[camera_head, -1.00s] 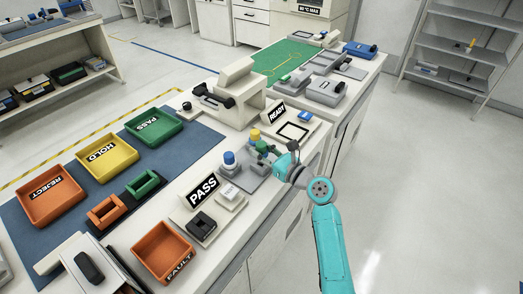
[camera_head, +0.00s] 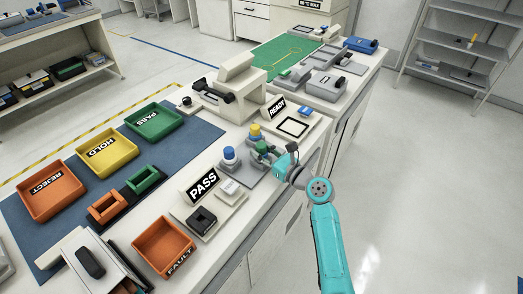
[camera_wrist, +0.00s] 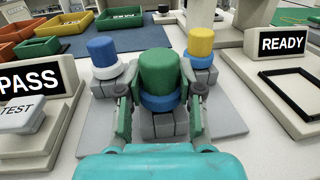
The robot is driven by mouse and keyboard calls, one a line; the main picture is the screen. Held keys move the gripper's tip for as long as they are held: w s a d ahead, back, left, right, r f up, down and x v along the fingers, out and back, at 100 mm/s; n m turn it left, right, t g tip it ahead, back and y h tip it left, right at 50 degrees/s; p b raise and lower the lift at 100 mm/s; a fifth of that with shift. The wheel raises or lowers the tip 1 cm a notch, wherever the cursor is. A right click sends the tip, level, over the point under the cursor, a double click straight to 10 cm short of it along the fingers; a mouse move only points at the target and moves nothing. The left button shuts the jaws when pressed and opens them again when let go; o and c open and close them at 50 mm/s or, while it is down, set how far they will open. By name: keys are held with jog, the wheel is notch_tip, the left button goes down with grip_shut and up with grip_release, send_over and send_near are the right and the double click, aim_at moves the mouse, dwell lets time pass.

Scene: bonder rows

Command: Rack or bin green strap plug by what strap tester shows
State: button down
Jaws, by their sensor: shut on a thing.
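My gripper (camera_wrist: 160,97) is shut on the green strap plug (camera_wrist: 159,72), a green cylinder with a blue ring below it, one finger on each side. The plug stands upright at a grey block on a grey rack plate (camera_head: 236,176); I cannot tell whether it is seated or just lifted. A blue-topped plug (camera_wrist: 102,52) and a yellow-topped plug (camera_wrist: 200,44) stand in the same rack on either side. The strap tester's PASS sign (camera_head: 202,185) stands left of the rack, with a TEST block (camera_head: 230,188) and a black socket block (camera_head: 202,219) beside it.
Green PASS (camera_head: 153,121), yellow HOLD (camera_head: 104,152) and orange REJECT (camera_head: 52,193) bins stand on the blue mat. An orange FAULT bin (camera_head: 165,247) is near the front edge. A READY sign (camera_head: 277,106) stands behind the rack. Orange and green holders (camera_head: 125,195) sit mid-bench.

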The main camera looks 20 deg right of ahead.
jog(key=shift+f, duration=0.7)
dwell(0.6)
jog(key=c, duration=0.7)
grip_release()
jog(key=v, duration=1.2)
jog(key=shift+f, duration=0.15)
dwell(0.4)
